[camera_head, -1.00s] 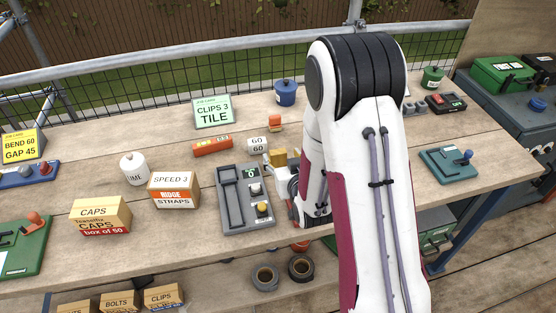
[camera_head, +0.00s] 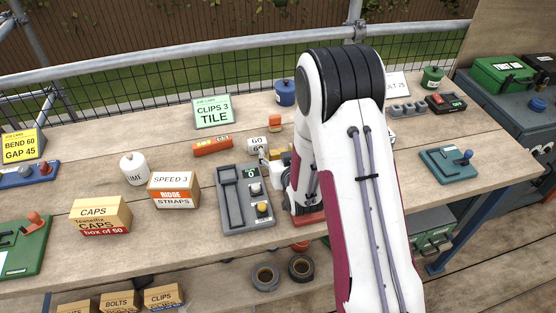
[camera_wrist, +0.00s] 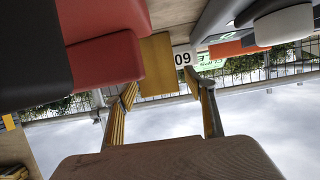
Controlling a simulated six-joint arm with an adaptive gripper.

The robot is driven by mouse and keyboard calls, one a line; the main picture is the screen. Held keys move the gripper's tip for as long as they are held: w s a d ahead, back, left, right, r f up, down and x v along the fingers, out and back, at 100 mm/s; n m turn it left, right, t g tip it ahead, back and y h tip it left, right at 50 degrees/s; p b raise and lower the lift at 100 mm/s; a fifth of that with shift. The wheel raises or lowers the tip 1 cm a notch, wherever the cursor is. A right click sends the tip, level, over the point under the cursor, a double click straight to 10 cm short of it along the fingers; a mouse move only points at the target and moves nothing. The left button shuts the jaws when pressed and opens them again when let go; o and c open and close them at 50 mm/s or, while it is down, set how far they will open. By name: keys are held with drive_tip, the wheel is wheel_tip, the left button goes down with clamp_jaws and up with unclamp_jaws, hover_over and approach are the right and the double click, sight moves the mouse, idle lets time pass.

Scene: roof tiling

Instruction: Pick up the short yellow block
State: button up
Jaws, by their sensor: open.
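In the wrist view, which is upside down, a yellow block (camera_wrist: 160,65) shows just beyond my fingertips, roughly in the gap between them. My gripper (camera_wrist: 163,88) is open, with one finger on each side of the picture's middle and nothing seen held. I cannot tell how far the block is from the fingers. In the head view the yellow block (camera_head: 276,154) is a small tan-yellow patch, mostly hidden beside my gripper (camera_head: 269,157). The gripper is low over the bench, right of the grey control box, and my arm covers much of that area.
The grey control box (camera_head: 246,200) stands close left of my gripper. A red and black object (camera_wrist: 105,60) is close at left in the wrist view. Open bench lies right of my arm.

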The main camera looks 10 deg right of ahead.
sight(278, 150)
idle(0.4)
drive_tip(key=c, duration=1.2)
drive_tip(key=shift+r, duration=0.15)
drive_tip(key=shift+r, duration=4.9)
